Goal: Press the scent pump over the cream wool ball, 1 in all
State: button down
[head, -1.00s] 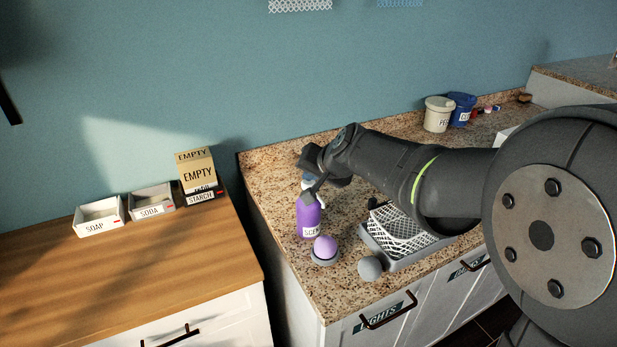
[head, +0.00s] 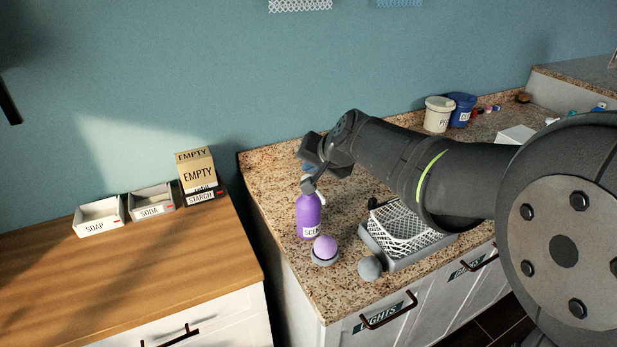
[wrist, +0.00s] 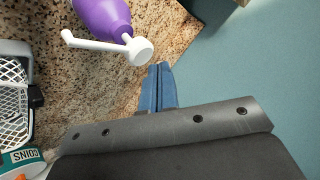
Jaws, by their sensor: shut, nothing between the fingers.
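The scent pump (head: 309,215) is a purple bottle with a pale pump head and a side spout, upright near the counter's left edge. In the wrist view its bottle (wrist: 101,14) shows at the top, with the white pump head beside my fingertips. My gripper (head: 308,171) is shut and empty, just above the pump head; its blue fingers (wrist: 157,88) also show in the wrist view. A lilac-looking ball (head: 325,246) sits in a grey round holder (head: 325,261) in front of the bottle. I cannot make out a clearly cream ball.
A grey ball (head: 370,268) lies right of the holder. A grey tray with white netting (head: 400,229) stands behind it. Pale and blue tubs (head: 438,114) stand at the back. A wooden counter (head: 150,264) with labelled boxes lies left, beyond a gap.

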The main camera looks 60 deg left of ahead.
jog(key=shift+r, duration=0.1)
jog(key=shift+r, duration=2.4)
notch_tip(320, 180, up, 4)
jog(key=shift+f, duration=0.1)
